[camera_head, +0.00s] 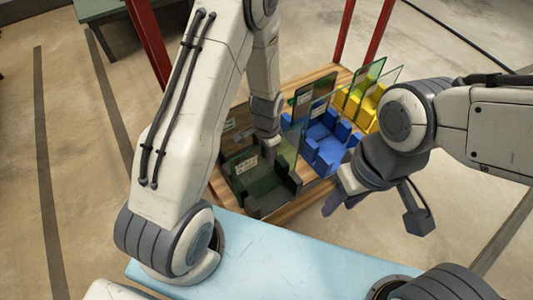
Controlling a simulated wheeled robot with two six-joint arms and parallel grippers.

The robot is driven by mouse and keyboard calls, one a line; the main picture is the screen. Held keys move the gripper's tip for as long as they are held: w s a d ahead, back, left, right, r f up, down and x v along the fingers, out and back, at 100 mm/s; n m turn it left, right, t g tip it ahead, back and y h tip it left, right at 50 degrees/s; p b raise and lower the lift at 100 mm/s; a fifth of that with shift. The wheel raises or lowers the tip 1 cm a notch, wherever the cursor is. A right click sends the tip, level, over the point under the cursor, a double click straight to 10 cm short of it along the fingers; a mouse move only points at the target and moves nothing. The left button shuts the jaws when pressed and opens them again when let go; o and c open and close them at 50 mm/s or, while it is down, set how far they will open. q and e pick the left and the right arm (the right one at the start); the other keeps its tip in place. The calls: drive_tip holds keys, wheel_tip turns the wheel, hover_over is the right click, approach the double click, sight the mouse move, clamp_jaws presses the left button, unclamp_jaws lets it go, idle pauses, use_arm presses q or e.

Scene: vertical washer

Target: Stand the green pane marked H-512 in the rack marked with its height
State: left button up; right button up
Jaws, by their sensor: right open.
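Three racks stand on a wooden surface: a dark rack (283,200), a blue rack (327,160) and a yellow rack (350,108). A dark green pane with a white label (247,165) is at the dark rack. A dark pane with a label (318,88) stands at the back of the blue rack. Clear green panes (371,72) stand at the yellow rack. The labels are too small to read, so I cannot tell which pane is H-512. My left gripper (270,143) points down above the dark rack; its fingertips are unclear. My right gripper (338,196) is open beside the blue rack.
Red posts (148,40) rise behind the wooden surface (291,212). A pale blue surface (285,262) lies in front. A green table (100,10) stands at the back left. The concrete floor at left is clear.

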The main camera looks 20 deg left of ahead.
use_arm(q)
wheel_tip(320, 180, up, 10)
drive_tip(key=shift+r, duration=0.25)
idle(0.5)
wheel_tip(320, 180, up, 10)
drive_tip(key=p, duration=0.9)
idle(0.5)
drive_tip(key=s+d+r, duration=0.5)
drive_tip(key=s+r, duration=0.1)
drive_tip(key=s, duration=0.4)
drive_tip(key=s+d+r+h, duration=0.1)
drive_tip(key=s+d+r, duration=0.4)
drive_tip(key=s, duration=0.5)
wheel_tip(320, 180, up, 2)
drive_tip(key=shift+s+d+r, duration=0.1)
drive_tip(key=shift+s+d, duration=0.25)
drive_tip(key=shift+s, duration=0.05)
